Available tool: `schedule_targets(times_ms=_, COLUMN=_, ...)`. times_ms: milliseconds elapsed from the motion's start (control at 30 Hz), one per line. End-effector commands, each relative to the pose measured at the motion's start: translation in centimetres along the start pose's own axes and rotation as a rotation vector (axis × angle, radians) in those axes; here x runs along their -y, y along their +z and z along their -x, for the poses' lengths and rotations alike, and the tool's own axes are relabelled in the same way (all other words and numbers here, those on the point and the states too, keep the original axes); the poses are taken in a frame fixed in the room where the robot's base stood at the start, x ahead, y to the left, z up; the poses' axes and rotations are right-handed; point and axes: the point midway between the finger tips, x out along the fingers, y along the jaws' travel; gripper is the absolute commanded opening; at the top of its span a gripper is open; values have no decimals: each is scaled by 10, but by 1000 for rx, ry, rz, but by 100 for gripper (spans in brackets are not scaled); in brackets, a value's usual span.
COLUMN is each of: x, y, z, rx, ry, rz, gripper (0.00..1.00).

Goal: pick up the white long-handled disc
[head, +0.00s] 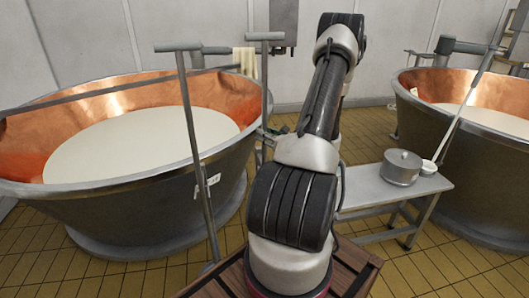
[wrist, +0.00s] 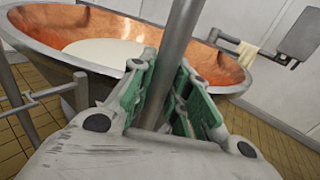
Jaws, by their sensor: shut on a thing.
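My gripper (head: 277,131) is in the middle of the head view, partly hidden behind my arm. In the wrist view its green-padded fingers (wrist: 163,72) are closed on a grey pole (wrist: 177,45) from both sides. In the head view this upright pole (head: 264,80) has a T-shaped top and stands by the left vat's right rim. Its lower end is hidden, so I cannot see a white disc on it. A second T-topped pole (head: 195,150) stands to the left, in front of the vat.
A copper-lined vat (head: 150,200) with white liquid fills the left, and another vat (head: 470,165) stands right. A low bench (head: 375,190) holds a lidded metal pot (head: 401,168) and a white ladle (head: 429,167) with a long, leaning handle. Tiled floor (head: 440,260) is clear at front right.

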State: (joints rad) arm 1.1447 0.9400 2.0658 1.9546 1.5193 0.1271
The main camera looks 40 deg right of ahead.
Motion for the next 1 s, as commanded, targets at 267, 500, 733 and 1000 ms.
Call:
schedule_targets(times_ms=267, x=0, y=33, z=0, rx=3, ry=0, rz=5, gripper=0)
schedule_targets(times_ms=500, x=0, y=55, z=0, rx=4, ry=0, rz=5, gripper=0)
schedule_targets(times_ms=733, x=-3, y=65, z=4, rx=2, ry=-1, rz=1, gripper=0)
schedule_targets(times_ms=1000, x=-17, y=64, z=26, rx=1, ry=-1, rz=0, gripper=0)
